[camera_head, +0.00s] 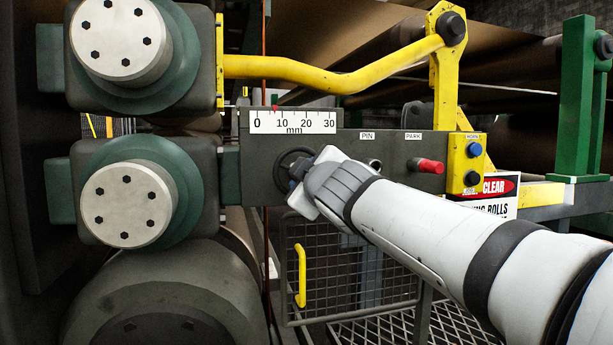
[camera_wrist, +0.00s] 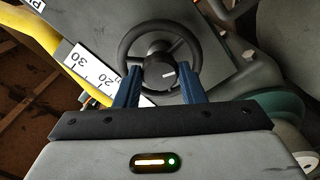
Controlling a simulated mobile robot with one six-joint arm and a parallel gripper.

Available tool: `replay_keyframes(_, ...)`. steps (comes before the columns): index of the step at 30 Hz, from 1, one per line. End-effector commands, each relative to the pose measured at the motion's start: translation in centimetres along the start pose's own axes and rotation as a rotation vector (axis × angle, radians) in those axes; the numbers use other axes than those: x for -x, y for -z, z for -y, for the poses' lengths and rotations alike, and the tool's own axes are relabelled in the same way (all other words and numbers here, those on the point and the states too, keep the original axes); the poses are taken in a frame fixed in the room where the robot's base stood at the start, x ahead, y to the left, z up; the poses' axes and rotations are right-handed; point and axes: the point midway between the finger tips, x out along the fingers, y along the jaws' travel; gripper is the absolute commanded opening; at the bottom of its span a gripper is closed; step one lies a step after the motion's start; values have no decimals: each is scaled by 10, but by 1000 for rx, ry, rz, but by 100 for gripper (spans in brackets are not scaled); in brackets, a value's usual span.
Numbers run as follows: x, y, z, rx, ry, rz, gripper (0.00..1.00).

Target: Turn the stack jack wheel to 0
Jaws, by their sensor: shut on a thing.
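The black stack jack wheel (camera_head: 281,160) sits on the grey panel, left of centre in the head view. In the head view my gripper (camera_head: 297,171) covers part of the wheel. Above it is a white mm scale (camera_head: 293,122) marked 0 to 30.
Right of the wheel are a hole (camera_head: 375,163) under the PIN label and a red knob (camera_head: 430,166) under PARK. A yellow post (camera_head: 467,165) with buttons stands further right. A mesh guard (camera_head: 350,265) is below.

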Motion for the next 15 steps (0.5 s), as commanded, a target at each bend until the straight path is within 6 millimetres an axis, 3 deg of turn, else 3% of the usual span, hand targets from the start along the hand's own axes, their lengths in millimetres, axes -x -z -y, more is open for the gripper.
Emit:
replay_keyframes(14,0,1,-1,-11,-2,-2,13)
replay_keyframes(15,0,1,-1,-11,-2,-2,39)
